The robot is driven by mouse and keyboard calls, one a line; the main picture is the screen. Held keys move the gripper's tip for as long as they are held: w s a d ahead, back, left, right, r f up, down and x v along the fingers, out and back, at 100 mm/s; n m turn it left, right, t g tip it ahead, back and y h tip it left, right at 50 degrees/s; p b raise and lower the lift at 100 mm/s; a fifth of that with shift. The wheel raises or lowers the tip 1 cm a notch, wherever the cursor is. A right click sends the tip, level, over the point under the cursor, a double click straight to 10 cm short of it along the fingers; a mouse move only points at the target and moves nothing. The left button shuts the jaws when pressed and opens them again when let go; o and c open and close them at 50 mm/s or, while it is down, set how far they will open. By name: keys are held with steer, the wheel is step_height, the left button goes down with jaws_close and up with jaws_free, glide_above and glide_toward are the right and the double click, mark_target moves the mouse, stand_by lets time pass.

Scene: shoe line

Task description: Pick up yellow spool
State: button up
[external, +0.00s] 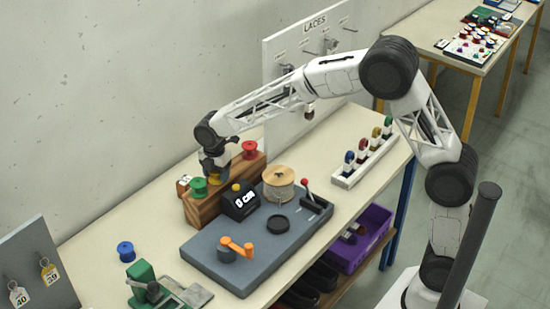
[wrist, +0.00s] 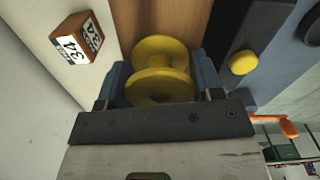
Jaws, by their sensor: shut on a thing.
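The yellow spool (wrist: 160,83) sits between the blue-padded fingers of my gripper (wrist: 162,85) in the wrist view. In the external view the yellow spool (external: 215,179) is mostly hidden under my gripper (external: 214,172), at the wooden block (external: 232,189). My gripper is shut on the spool. I cannot tell whether the spool is seated in the block or slightly raised. A green spool (external: 198,187) and a red spool (external: 249,150) stand on the same block, on either side of it.
A small wooden cube (wrist: 77,38) with number labels lies close beside my gripper. The black display (external: 239,201) and grey machine base (external: 215,250) with an orange crank (external: 237,246) stand in front of the block. A blue spool (external: 126,251) stands apart on the table.

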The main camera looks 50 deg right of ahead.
steer(key=shift+r, duration=0.15)
steer(key=shift+r, duration=1.4)
steer(key=shift+s+r, duration=0.2)
steer(key=shift+r, duration=0.1)
steer(key=s+d+r, duration=0.1)
steer(key=s+d, duration=0.2)
steer(key=s, duration=1.2)
steer(key=shift+d+r, duration=0.2)
steer(key=shift+d, duration=0.15)
steer(key=shift+s, duration=0.1)
